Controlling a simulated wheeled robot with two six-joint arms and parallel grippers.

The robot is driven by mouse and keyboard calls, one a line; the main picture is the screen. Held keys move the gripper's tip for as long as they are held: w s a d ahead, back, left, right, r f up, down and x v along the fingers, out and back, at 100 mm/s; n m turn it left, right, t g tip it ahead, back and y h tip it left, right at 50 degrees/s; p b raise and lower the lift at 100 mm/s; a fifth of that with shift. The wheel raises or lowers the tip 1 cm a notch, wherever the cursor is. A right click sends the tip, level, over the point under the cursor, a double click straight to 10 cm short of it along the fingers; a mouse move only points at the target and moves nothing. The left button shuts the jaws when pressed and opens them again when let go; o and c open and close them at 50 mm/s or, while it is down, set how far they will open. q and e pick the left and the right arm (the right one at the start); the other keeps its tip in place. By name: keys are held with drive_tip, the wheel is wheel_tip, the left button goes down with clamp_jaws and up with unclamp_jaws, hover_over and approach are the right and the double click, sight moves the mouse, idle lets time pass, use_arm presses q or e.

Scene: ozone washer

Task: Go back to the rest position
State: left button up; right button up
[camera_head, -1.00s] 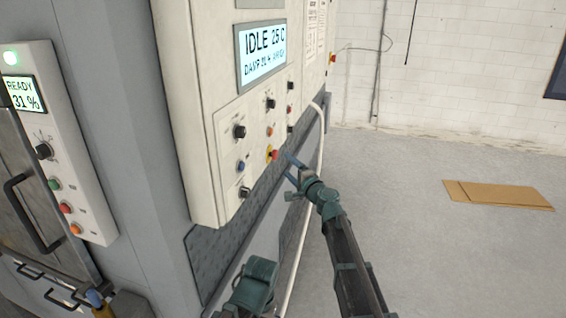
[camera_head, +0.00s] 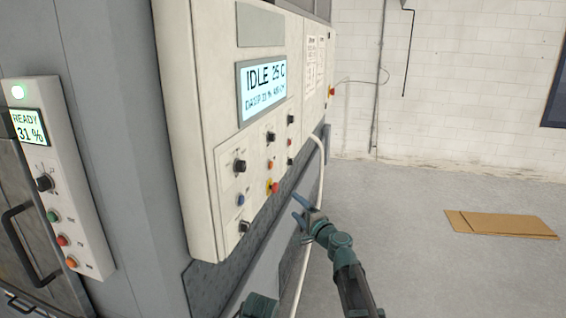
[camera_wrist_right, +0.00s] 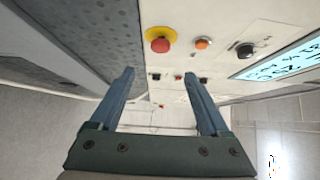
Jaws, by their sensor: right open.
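My right gripper (camera_head: 299,209) is in front of the grey lower side of the machine, below and right of the control panel (camera_head: 205,165). Its two blue fingers are spread with nothing between them. The right wrist view shows the same open fingers (camera_wrist_right: 158,76), pointing toward the panel face, with a gap to it. The red emergency button (camera_head: 275,187) on its yellow base is left of and above the gripper; it also shows in the right wrist view (camera_wrist_right: 159,40).
The panel screen (camera_head: 263,90) reads IDLE 25 C. A second panel (camera_head: 75,185) at the left reads READY 31 %, above a door handle (camera_head: 20,240). A white pipe (camera_head: 318,170) runs down behind my right gripper. Flat cardboard (camera_head: 500,223) lies on the otherwise open floor at right.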

sight(277, 189)
drive_tip(key=x, duration=1.3)
drive_tip(key=shift+s, duration=0.15)
